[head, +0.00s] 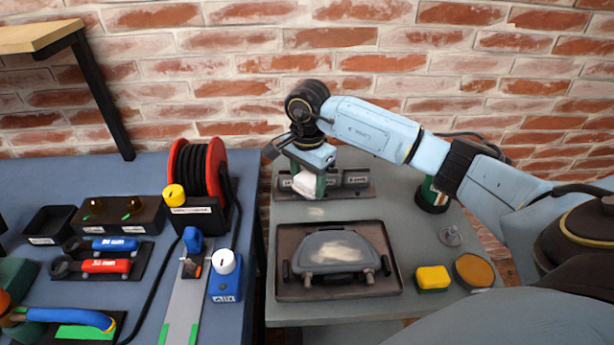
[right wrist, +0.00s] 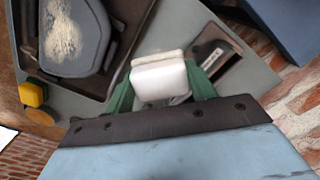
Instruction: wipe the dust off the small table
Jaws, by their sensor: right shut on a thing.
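The small table (head: 400,235) is grey-green and stands against the brick wall. My right gripper (head: 307,180), with green fingers, is over its back left part. It is shut on a white block-like pad (head: 304,186), which also shows between the fingers in the right wrist view (right wrist: 160,79). The pad is low, near the tabletop; I cannot tell whether it touches. A faint pale dust patch (head: 316,211) lies on the table just in front of the pad. A larger beige dust patch (head: 335,251) lies on a grey case (head: 318,267) in a dark tray. My left gripper is out of view.
The dark tray (head: 288,291) fills the table's front left. A labelled metal rack (head: 355,184) stands behind the pad. A yellow sponge (head: 432,277) and a round tan disc (head: 473,270) sit front right. A blue bench (head: 150,165) with a cable reel (head: 197,165) adjoins left.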

